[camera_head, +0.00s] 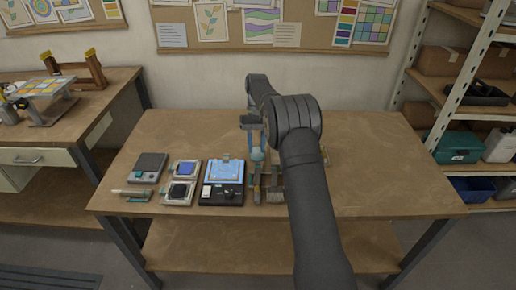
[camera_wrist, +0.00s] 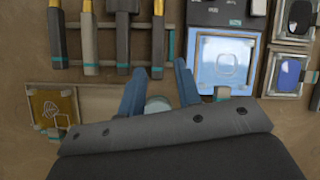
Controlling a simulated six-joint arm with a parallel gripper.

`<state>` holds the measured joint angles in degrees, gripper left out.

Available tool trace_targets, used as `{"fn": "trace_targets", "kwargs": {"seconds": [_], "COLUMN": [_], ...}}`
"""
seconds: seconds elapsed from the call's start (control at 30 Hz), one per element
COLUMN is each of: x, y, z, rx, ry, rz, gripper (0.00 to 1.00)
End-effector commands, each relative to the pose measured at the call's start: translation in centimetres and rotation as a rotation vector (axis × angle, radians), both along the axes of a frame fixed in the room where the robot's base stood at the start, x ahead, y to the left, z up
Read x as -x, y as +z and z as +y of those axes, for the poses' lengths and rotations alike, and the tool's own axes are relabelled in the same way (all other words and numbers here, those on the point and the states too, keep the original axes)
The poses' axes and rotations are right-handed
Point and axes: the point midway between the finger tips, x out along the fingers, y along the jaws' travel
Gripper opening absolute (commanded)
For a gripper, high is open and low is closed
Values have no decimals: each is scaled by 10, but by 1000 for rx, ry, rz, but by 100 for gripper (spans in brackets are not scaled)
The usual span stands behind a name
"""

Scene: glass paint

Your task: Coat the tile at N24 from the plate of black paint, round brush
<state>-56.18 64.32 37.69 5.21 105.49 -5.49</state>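My gripper (camera_wrist: 159,72) is open, its two blue fingers apart with nothing visible between the tips; it also shows in the head view (camera_head: 257,155). It hangs over the table just beside a row of brushes (camera_wrist: 123,40) with several handles in a rack. I cannot tell which brush is round. A light blue tile (camera_wrist: 223,68) with a rounded outline lies right of the fingers; it also shows in the head view (camera_head: 224,172). No N24 mark is readable. The plate of black paint (camera_head: 180,192) lies at the front left, also at the top right in the wrist view (camera_wrist: 300,16).
A plate of blue paint (camera_head: 187,168) lies behind the black one. A dark tray (camera_head: 221,197) sits in front of the tile. A grey pad (camera_head: 149,167) lies further left. A brown patterned panel (camera_wrist: 48,112) lies left in the wrist view. The table's right side is clear.

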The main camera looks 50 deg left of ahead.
Motion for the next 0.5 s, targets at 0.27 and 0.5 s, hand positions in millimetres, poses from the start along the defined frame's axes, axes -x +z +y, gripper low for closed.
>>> {"fn": "trace_targets", "kwargs": {"seconds": [0.27, 0.5], "x": [-8, -2], "y": [-23, -36], "z": [2, -3], "rx": [174, 187], "ry": [-240, -254], "rz": [-23, -26], "gripper": [31, 31]}}
